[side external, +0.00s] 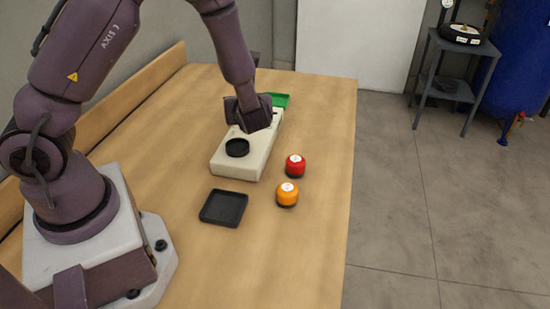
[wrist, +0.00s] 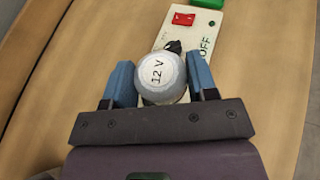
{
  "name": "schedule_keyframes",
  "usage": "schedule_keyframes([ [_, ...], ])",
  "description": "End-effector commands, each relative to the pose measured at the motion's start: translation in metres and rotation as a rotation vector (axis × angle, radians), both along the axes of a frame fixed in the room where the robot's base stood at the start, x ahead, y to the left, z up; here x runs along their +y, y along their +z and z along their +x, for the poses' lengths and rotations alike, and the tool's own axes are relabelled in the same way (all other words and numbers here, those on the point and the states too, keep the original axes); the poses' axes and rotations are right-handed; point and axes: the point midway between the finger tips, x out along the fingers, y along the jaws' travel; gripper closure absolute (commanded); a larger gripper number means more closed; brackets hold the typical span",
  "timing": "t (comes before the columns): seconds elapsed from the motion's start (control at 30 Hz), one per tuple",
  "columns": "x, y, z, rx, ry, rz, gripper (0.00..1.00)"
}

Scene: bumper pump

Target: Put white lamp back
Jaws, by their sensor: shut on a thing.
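The white lamp (wrist: 162,76), a round cap marked "12 V", sits between the two blue fingers of my gripper (wrist: 160,82) in the wrist view. The gripper is shut on it. In the side view my gripper (side external: 250,125) is over the middle of a long cream box (side external: 226,163), and the lamp is hidden there. A round black socket (side external: 237,147) stands empty on the near end of the box. The wrist view shows the box's far part (wrist: 205,28) with a red switch (wrist: 184,18) and the word "OFF". A small dark part shows just beyond the lamp.
A red-capped lamp (side external: 295,166) and an orange-capped lamp (side external: 287,194) stand right of the box. The wooden table (side external: 310,255) is clear at the front.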

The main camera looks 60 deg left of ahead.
Motion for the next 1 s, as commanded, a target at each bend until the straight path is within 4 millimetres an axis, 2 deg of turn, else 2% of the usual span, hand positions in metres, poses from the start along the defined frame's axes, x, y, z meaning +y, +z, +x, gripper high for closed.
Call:
schedule_keyframes([
  [0.13, -0.036, 0.025, 0.029, -0.010, -0.303, -0.004, 0.76],
  [0.23, -0.068, 0.055, 0.043, -0.016, -0.531, -0.002, 0.76],
  [0.4, -0.110, 0.102, 0.050, -0.014, -0.800, 0.000, 0.76],
  [0.5, -0.125, 0.124, 0.049, -0.012, -0.882, 0.000, 0.76],
  [0.7, -0.135, 0.152, 0.046, -0.007, -0.923, 0.000, 0.76],
  [1.0, -0.135, 0.155, 0.046, -0.002, -0.922, -0.001, 0.76],
])
